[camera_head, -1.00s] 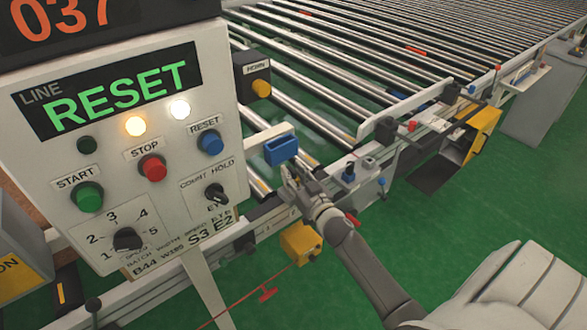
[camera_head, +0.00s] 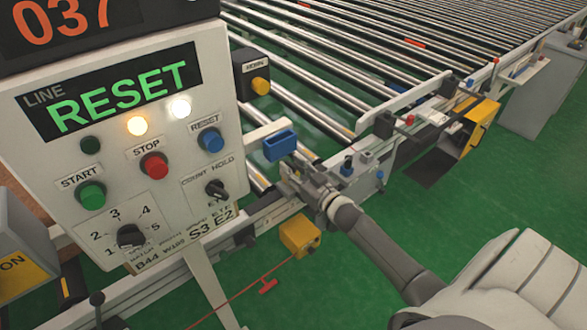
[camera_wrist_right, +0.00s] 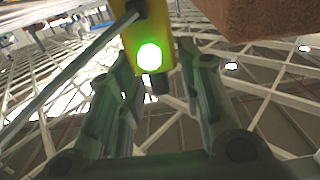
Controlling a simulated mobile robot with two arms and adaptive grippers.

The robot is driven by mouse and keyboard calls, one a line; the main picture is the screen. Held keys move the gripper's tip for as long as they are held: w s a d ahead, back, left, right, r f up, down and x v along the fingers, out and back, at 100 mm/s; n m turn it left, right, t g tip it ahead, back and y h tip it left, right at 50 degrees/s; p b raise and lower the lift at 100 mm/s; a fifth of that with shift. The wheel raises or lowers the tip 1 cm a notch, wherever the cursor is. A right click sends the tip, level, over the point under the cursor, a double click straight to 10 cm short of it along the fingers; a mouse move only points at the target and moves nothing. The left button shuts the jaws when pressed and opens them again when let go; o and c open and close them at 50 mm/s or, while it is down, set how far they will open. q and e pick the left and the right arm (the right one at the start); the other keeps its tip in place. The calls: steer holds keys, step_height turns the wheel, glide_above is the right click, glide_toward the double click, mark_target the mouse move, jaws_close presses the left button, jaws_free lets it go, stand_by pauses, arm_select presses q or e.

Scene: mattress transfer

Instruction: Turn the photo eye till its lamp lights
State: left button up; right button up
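In the right wrist view a yellow block with a lit green lamp (camera_wrist_right: 149,57) stands just ahead of my right gripper (camera_wrist_right: 157,62); it looks like the photo eye (camera_wrist_right: 130,42). Its lower end lies between or just beyond the two fingertips, which are apart by about its width. I cannot tell whether they touch it. In the head view my right gripper (camera_head: 287,182) is at the conveyor's near side rail, below a blue box-shaped part (camera_head: 280,145); there the lamp is hidden. My left gripper is not in view.
The control panel (camera_head: 165,215) with buttons and a green RESET display stands at left. A yellow box (camera_head: 300,237) with a red cord hangs below the rail. Conveyor rollers (camera_head: 330,60) fill the back.

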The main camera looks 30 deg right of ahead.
steer(key=shift+s, duration=0.15)
steer(key=s, duration=1.1)
steer(key=shift+s+d, duration=0.35)
steer(key=shift+d, duration=0.1)
steer(key=shift+f, duration=0.1)
steer(key=s+a+f+g+h, duration=0.1)
steer(key=s+f+g, duration=0.25)
steer(key=f, duration=0.75)
steer(key=s+a+f+m+g, duration=0.15)
steer(key=s+f, duration=0.35)
steer(key=f, duration=0.5)
steer(key=s+a+f+g+h, duration=0.1)
steer(key=s+f+g, duration=0.3)
steer(key=f, duration=0.7)
steer(key=s+a+f+n+g, duration=0.1)
steer(key=s+a+f+g, duration=0.1)
steer(key=s+f, duration=0.3)
steer(key=s+a+f+n+g, duration=0.1)
steer(key=s+a+f+g, duration=0.2)
steer(key=s, duration=1)
steer(key=s+a+f+n+g, duration=0.1)
steer(key=s+a+f+g, duration=0.2)
steer(key=s+a+f, duration=0.3)
steer(key=s+f, duration=0.1)
steer(key=s, duration=0.2)
steer(key=shift+a+f+y, duration=0.25)
steer(key=shift+f+y, duration=0.1)
steer(key=shift+y, duration=0.05)
steer(key=shift+s, duration=0.1)
